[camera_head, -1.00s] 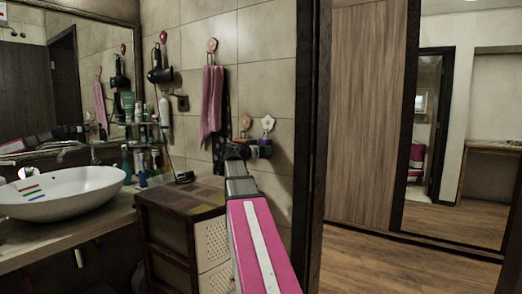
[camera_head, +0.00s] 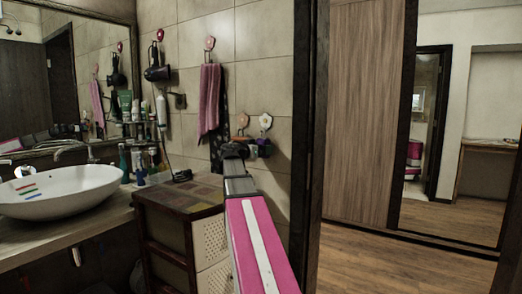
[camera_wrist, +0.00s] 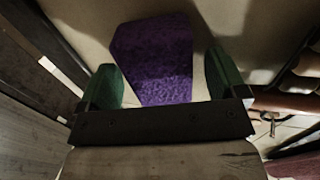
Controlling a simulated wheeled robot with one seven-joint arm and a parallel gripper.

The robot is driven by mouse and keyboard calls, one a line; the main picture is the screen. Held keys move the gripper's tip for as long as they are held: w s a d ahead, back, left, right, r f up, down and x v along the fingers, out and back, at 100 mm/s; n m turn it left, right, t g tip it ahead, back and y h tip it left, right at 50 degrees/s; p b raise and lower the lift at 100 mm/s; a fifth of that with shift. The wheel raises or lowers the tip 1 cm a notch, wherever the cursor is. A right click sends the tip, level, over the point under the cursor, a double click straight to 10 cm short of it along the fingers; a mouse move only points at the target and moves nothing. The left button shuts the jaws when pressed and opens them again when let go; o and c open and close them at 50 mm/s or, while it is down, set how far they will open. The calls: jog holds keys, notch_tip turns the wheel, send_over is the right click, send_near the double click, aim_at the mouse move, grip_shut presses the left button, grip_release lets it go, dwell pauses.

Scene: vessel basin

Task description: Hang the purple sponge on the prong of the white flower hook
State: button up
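The white flower hook (camera_head: 265,121) is on the tiled wall, right of an orange flower hook (camera_head: 243,120). The purple sponge (camera_wrist: 152,58) shows in the wrist view, close to the pale wall, between the two green fingers of my gripper (camera_wrist: 163,82). Gaps show between the sponge and both fingers, so my gripper looks open around it. In the head view a small dark purple patch shows just below the white flower hook, beside my gripper (camera_head: 252,151). The prong is hidden, and I cannot tell whether the sponge hangs on it.
A pink towel (camera_head: 209,100) hangs left of the hooks, with a hair dryer (camera_head: 157,73) further left. A drawer cabinet (camera_head: 185,208) stands below, beside the white basin (camera_head: 60,192). A dark door frame (camera_head: 306,130) is close on the right. Wooden floor lies beyond it.

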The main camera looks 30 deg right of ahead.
jog(key=v, duration=1)
jog(key=shift+s+a, duration=0.15)
jog(key=shift+a, duration=0.2)
